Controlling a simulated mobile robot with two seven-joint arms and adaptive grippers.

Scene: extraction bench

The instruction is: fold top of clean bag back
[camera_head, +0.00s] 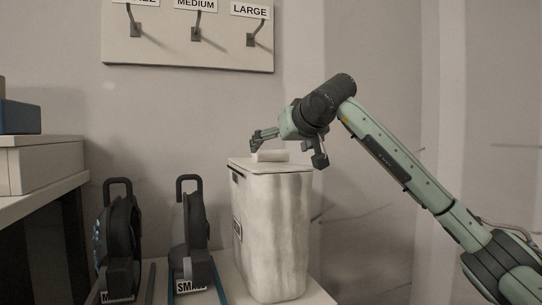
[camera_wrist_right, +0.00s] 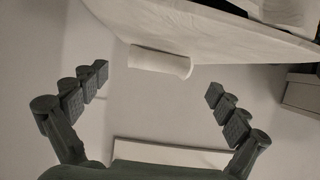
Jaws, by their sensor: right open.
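The tall whitish, bag-like container (camera_head: 275,235) stands upright on the bench in the head view, with a label on its left side too oblique to read. A short white roll (camera_head: 270,156) lies on its flat top. In the right wrist view the roll (camera_wrist_right: 160,62) sits at the edge of the pale top surface (camera_wrist_right: 200,25), between and beyond the fingertips. My right gripper (camera_head: 289,149) is above the container's top, its fingers spread around the roll without visible contact. The right wrist view shows both fingers wide apart and empty (camera_wrist_right: 158,84). My left gripper is out of view.
Two dark devices stand left of the container, one labelled SMALL (camera_head: 190,235) and one with a partly hidden label (camera_head: 119,240). A wall board with hooks (camera_head: 150,50) hangs above. A shelf with boxes (camera_head: 40,165) is at left.

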